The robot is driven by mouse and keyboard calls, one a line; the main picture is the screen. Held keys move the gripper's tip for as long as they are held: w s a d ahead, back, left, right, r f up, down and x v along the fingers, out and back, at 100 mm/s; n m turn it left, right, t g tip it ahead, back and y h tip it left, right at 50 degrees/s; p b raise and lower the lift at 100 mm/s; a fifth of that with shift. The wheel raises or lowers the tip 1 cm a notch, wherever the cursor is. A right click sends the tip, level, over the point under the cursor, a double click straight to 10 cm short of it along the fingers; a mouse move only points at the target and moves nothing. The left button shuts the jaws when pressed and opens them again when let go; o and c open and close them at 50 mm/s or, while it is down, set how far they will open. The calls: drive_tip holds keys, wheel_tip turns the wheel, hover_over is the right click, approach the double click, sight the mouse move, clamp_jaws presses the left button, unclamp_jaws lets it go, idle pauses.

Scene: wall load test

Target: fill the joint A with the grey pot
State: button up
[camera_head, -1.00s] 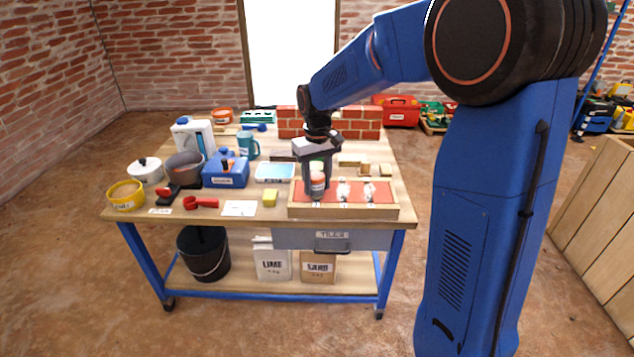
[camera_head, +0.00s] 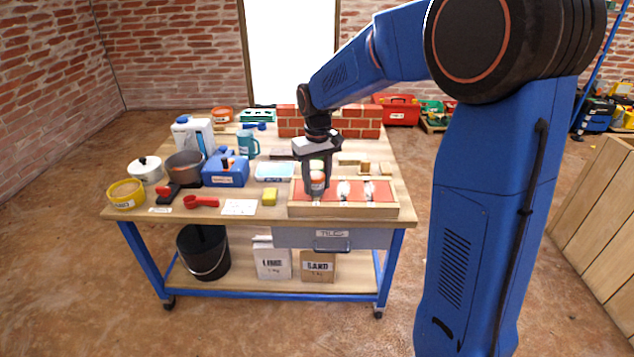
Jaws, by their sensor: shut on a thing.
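My gripper (camera_head: 317,187) points down over the left end of a red-lined wooden tray (camera_head: 345,211) near the table's front edge. It is shut on a small pot (camera_head: 317,178) with an orange and pale band; its lower part looks grey, partly hidden by the fingers. I cannot tell if the pot still touches the tray. Two small whitish items, a middle one (camera_head: 343,190) and a right one (camera_head: 369,191), stand in the tray to its right. A low brick wall (camera_head: 358,123) stands at the table's back; joint A cannot be made out on it.
On the left of the table are a larger grey open pot (camera_head: 184,167), a blue box (camera_head: 226,171), a teal mug (camera_head: 247,144), a yellow tub (camera_head: 126,194) and a red scoop (camera_head: 201,202). A yellow sponge (camera_head: 269,198) and white card (camera_head: 239,207) lie left of the tray.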

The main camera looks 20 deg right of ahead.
drive_tip(key=shift+r, duration=3.5)
drive_tip(key=o, duration=0.5)
drive_tip(key=c, duration=0.5)
